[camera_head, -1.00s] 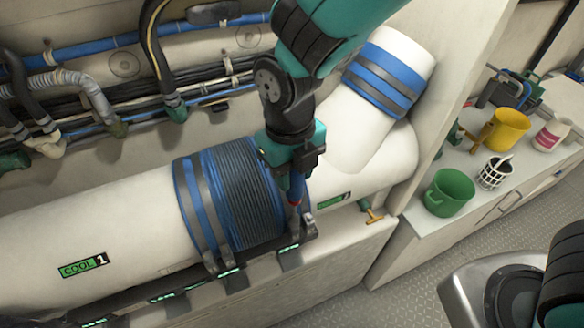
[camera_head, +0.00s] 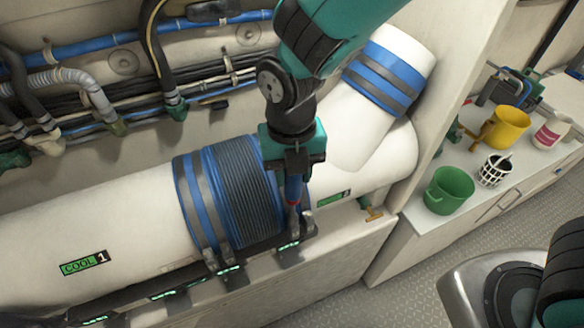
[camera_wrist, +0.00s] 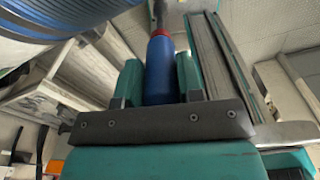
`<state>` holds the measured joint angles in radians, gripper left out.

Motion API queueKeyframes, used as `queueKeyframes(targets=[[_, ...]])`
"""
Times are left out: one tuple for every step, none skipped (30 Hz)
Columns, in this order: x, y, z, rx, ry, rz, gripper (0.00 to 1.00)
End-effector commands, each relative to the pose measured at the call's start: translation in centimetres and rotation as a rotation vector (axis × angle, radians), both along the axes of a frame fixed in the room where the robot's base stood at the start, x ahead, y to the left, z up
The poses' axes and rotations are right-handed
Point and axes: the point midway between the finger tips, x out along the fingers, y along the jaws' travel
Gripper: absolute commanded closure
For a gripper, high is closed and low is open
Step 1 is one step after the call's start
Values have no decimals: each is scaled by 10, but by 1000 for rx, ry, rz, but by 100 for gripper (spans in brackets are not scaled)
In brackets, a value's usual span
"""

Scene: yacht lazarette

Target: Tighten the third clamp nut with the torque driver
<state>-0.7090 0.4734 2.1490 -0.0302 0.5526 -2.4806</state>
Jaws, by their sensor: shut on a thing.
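My gripper (camera_head: 294,178) is shut on the torque driver (camera_head: 293,190), which points down at the right end of the blue ribbed hose (camera_head: 245,190). In the wrist view the driver's blue handle (camera_wrist: 160,68) sits between the two green fingers, with a red collar and dark shank beyond. Grey clamp bands (camera_head: 195,205) circle the hose, with dark lugs low on its front side. The driver's tip is close to the rightmost lug (camera_head: 307,222). I cannot tell whether it touches a nut, because the nuts are too small to make out.
The white pipe (camera_head: 130,225) runs left and right of the hose. A dark rail with green-lit markers (camera_head: 230,270) lies below. A small yellow-handled valve (camera_head: 373,213) is at right.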

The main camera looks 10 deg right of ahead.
Motion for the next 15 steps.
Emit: queueKeyframes(targets=[[0,0,1,1,1,-50,94],[0,0,1,1,2,-91,94],[0,0,1,1,2,-146,94],[0,0,1,1,2,-185,94],[0,0,1,2,1,-219,94],[0,0,1,2,1,-256,94],[0,1,1,2,1,-278,94],[0,1,1,2,1,-293,94],[0,1,0,3,1,-304,94],[0,1,0,3,1,-307,94],[0,1,0,4,1,-307,94],[0,1,0,4,1,-306,94],[0,1,0,4,1,-305,94],[0,1,0,4,1,-305,94],[0,1,0,4,1,-304,94]])
